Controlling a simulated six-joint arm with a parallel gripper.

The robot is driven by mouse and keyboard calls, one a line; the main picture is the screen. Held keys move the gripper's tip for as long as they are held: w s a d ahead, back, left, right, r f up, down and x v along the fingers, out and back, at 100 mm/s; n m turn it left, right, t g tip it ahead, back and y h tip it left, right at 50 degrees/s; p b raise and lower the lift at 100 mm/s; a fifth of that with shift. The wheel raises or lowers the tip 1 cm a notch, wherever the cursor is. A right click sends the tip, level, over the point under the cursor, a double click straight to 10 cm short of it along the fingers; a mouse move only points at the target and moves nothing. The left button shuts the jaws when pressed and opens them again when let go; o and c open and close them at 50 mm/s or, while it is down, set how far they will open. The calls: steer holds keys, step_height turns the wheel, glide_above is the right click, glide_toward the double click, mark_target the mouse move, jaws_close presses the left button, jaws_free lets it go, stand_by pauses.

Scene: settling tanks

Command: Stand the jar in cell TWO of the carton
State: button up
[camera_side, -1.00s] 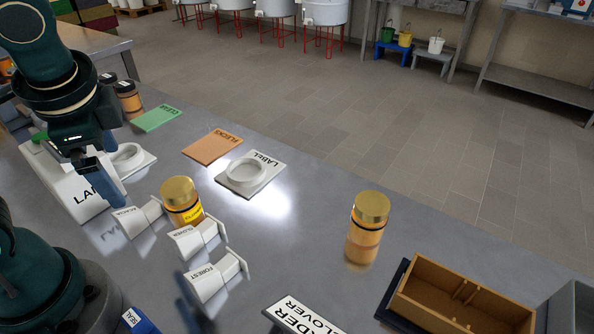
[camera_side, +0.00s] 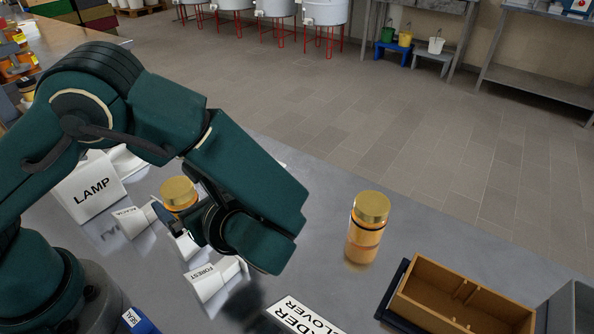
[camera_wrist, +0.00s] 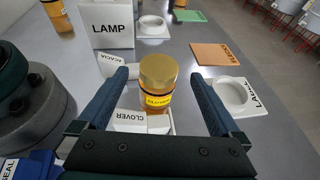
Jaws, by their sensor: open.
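A gold-lidded amber jar with a yellow label stands upright on the bench, in the side view (camera_side: 179,193) and the wrist view (camera_wrist: 157,92). In the side view my arm hides part of the jar. A second gold-lidded jar (camera_side: 366,230), showing no label, stands farther right. The brown, divided carton (camera_side: 432,312) is at lower right; I see no cell numbers.
A LAMP box (camera_side: 90,187) stands behind. An order card reading CLOVER (camera_side: 306,317) lies left of the carton. Bench between the second jar and carton is clear.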

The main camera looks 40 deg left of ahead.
mark_target(182, 194)
steer(key=shift+s+f, duration=0.15)
steer(key=shift+f, duration=0.1)
steer(key=shift+x, duration=2.35)
jaws_close()
steer(key=shift+r, duration=0.1)
